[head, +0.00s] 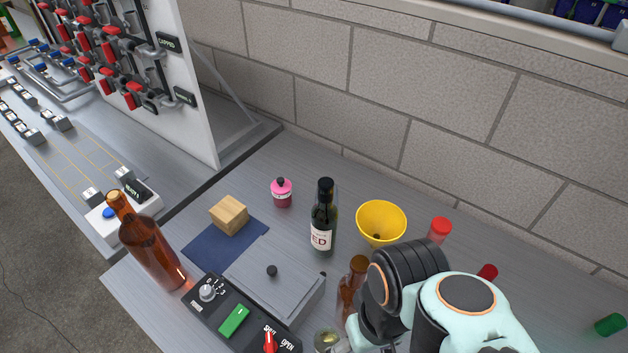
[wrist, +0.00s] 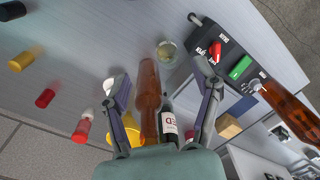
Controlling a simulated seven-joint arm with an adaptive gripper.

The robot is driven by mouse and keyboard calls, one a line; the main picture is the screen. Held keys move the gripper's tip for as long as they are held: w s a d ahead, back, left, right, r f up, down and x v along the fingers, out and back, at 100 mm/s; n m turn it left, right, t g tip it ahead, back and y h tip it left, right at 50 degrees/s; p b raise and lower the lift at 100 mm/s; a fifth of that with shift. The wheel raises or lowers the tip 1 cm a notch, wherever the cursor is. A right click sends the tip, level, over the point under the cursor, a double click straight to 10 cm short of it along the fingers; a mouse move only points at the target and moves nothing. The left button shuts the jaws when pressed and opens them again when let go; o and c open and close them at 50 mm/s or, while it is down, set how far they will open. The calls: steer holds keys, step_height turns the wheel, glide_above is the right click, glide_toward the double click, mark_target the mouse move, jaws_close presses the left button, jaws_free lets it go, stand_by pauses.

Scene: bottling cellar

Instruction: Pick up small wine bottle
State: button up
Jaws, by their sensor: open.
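The small wine bottle (head: 322,222) is dark green with a black top and a white label ending in "ED". It stands upright on the metal bench, left of the yellow funnel. In the wrist view its dark body and label (wrist: 170,124) show low in the picture, beyond a brown bottle (wrist: 149,92). My gripper (wrist: 161,75) is open, with one finger on each side of the brown bottle in that picture; I cannot tell whether they touch it. In the head view my arm hides the fingers and part of this brown bottle (head: 350,284).
A yellow funnel (head: 381,221) stands right of the wine bottle, a pink bottle (head: 282,193) to its left. A lidded metal box (head: 290,291) and control panel (head: 233,320) lie in front. A tall amber bottle (head: 150,246) is at left. The block wall (head: 420,95) bounds the back.

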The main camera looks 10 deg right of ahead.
steer(key=w+d+r+m+t, duration=0.15)
steer(key=w+r+t, duration=0.3)
steer(key=w, duration=0.75)
steer(key=m+t+h, duration=0.1)
steer(key=m+h, duration=0.1)
glide_above(325, 191)
steer(key=s, duration=0.1)
steer(key=shift+n+g+y, duration=0.25)
steer(key=shift+g+y, duration=0.05)
steer(key=shift+g, duration=0.25)
steer(key=x, duration=0.7)
steer(key=s+x, duration=0.1)
steer(key=x, duration=0.3)
steer(key=shift+w+f, duration=0.1)
steer(key=shift+f, duration=0.4)
jaws_close()
